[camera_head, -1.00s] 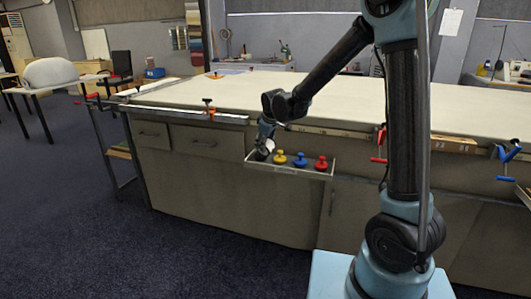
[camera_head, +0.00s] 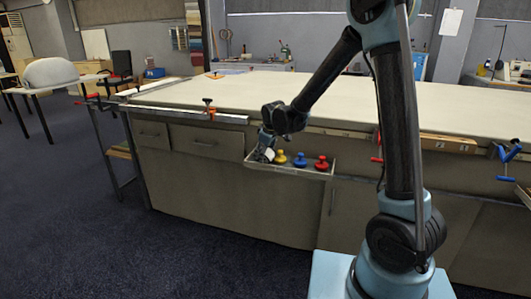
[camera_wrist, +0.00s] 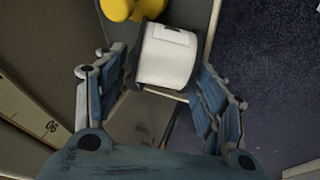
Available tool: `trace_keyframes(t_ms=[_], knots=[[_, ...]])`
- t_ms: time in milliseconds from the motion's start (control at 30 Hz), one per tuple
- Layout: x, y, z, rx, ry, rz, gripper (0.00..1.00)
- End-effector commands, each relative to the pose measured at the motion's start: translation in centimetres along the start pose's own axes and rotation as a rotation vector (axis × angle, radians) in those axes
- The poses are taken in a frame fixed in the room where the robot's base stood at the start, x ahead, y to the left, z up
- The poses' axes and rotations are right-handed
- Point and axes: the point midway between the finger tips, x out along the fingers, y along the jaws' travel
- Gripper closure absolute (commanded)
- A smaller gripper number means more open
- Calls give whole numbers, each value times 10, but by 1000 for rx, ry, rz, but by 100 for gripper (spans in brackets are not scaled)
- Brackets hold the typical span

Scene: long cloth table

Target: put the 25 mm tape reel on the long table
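A white reel (camera_wrist: 168,55) with a small dark mark on top sits between the two fingers of my gripper (camera_wrist: 165,72) in the wrist view. The fingers flank it closely; I cannot tell whether they press on it. In the head view my gripper (camera_head: 265,146) points down at the left end of a small tray (camera_head: 305,171) on the table's front, with the white reel (camera_head: 268,156) at its fingertips. I cannot read which size the reel is. The long table (camera_head: 330,98) has a pale, mostly bare top above the tray.
Yellow (camera_head: 281,157), blue (camera_head: 300,159) and red (camera_head: 321,162) knobbed pieces stand in the tray to the right of the reel. A metal rail (camera_head: 185,115) and clamp (camera_head: 208,107) line the left front edge. Rulers and a blue clamp (camera_head: 505,152) are along the right front edge.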

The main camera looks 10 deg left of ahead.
Motion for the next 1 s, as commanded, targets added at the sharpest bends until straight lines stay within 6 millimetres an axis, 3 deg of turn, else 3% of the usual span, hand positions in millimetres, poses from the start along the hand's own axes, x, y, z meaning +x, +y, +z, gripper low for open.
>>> trace_keyframes(t_ms=[333, 467, 1000], knots=[[1, -1, 0, 0, 0, 0, 34], [-7, -1, 0, -1, 0, 0, 34], [-78, 1, 0, -1, 0, 0, 34]])
